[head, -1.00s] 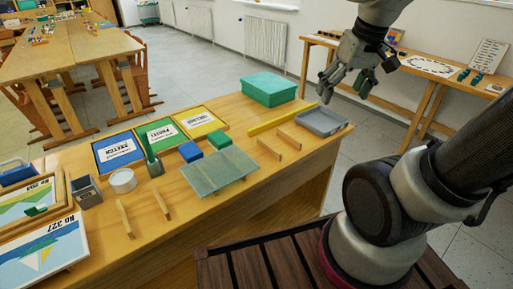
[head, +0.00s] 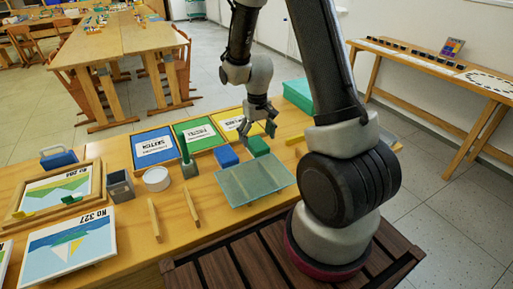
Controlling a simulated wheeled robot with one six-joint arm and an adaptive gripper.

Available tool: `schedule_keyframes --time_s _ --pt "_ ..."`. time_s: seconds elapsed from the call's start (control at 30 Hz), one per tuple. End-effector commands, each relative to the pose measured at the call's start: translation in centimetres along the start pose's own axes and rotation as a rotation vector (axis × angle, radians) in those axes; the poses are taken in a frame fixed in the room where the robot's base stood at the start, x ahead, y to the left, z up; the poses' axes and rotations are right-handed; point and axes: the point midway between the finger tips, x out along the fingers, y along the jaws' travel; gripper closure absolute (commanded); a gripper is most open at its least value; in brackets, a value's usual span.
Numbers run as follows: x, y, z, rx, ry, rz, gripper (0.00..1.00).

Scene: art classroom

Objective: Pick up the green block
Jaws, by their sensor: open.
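The green block (head: 258,146) sits on the wooden table just behind a translucent greenish plate and to the right of a blue block (head: 227,156). My gripper (head: 257,134) points down, open and empty, with its fingertips close above or behind the green block. I cannot tell the exact gap between them, or whether a finger touches the block.
The translucent plate (head: 256,183) lies in front of the blocks. Blue, green (head: 197,131) and yellow (head: 238,122) labelled trays lie behind. An upright green piece (head: 187,160) and a white round tin (head: 157,179) stand left.

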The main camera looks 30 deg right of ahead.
Motion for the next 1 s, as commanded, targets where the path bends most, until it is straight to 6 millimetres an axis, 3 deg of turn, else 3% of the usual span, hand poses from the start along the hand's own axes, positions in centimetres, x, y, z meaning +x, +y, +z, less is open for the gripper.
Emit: schedule_keyframes --time_s 0.2,0.5,0.8,1.0 --pt "3.3 -0.2 0.1 0.0 -0.004 0.0 0.18" --pt "3.8 -0.2 0.0 0.0 0.0 0.0 0.18" --pt "3.7 -0.2 0.0 0.0 0.0 0.0 0.71" --pt "3.7 -0.2 0.0 0.0 0.0 0.0 0.71"
